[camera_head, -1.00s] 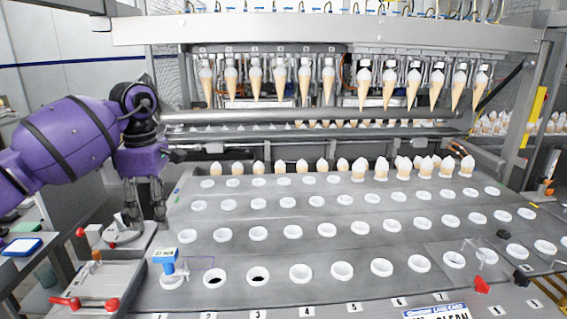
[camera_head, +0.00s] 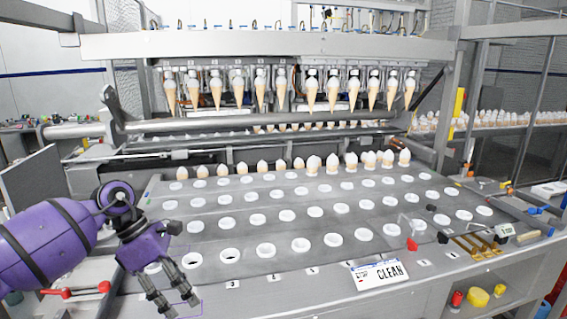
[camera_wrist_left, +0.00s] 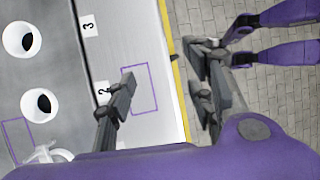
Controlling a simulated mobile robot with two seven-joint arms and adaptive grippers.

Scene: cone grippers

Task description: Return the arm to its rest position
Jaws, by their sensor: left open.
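My left arm (camera_head: 45,245), purple with dark bands, comes in from the left in the head view. My left gripper (camera_head: 175,305) points down and to the right, low in front of the front panel of the machine table (camera_head: 300,290). Its dark fingers are apart, with nothing visible between them. In the left wrist view the gripper (camera_wrist_left: 160,90) is open over the light panel edge and the paved floor. No right gripper can be made out in the head view.
The table has rows of white-ringed holes (camera_head: 302,245). Filled cones (camera_head: 313,163) stand along its back, and more cones (camera_head: 311,92) hang from the machine above. A "CLEAN" lane card (camera_head: 380,274) lies at the front. Red-handled clamps (camera_head: 62,292) are beside my arm.

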